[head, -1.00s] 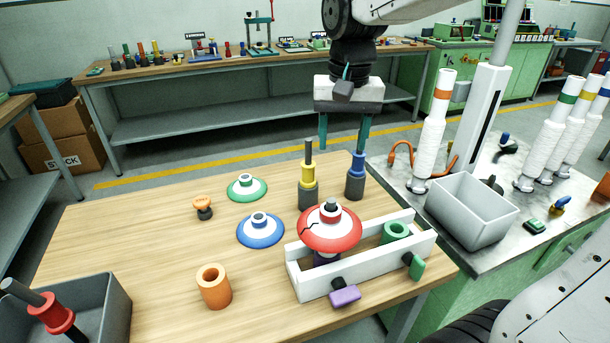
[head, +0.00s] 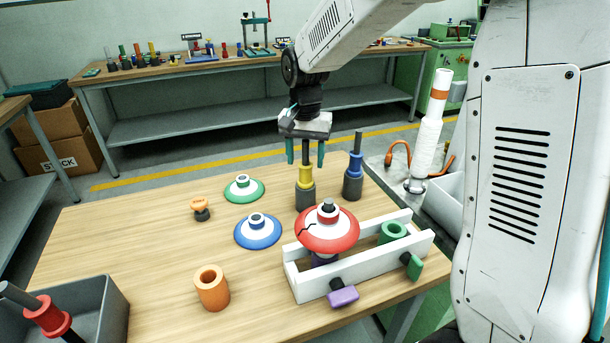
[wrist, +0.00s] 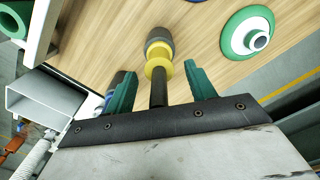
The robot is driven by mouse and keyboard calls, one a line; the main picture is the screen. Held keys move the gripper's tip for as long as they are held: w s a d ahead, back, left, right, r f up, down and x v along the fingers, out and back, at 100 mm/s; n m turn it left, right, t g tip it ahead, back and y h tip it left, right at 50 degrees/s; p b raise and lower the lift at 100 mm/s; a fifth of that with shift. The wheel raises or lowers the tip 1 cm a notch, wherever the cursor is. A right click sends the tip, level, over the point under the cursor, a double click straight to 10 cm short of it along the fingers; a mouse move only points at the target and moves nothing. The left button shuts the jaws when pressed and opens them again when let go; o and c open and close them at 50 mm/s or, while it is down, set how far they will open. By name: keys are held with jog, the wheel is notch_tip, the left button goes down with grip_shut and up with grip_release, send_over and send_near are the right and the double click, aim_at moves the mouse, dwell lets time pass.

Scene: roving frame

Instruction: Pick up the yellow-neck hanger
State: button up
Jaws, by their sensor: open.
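The yellow-neck hanger (head: 305,184) stands upright on the wooden table, with a dark grey base, a yellow collar and a thin dark stem on top. My gripper (head: 306,158) is above it, fingers pointing down, with the stem's upper part between the two green fingers. In the wrist view the open fingers (wrist: 160,88) stand on either side of the dark stem, with gaps, and the yellow collar (wrist: 158,68) lies beyond the fingertips. The blue-neck hanger (head: 353,174) stands close by on the right.
A white tray (head: 298,275) holding a red disc (head: 343,238) and a green ring (head: 393,231) is in front. Blue (head: 258,234) and green (head: 243,190) discs lie to the left. An orange cylinder (head: 212,290) and a grey bin (head: 112,300) are nearer.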

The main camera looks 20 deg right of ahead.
jog(key=shift+f, duration=0.65)
jog(key=c, duration=1.1)
jog(key=shift+r, duration=0.1)
jog(key=shift+c, duration=0.2)
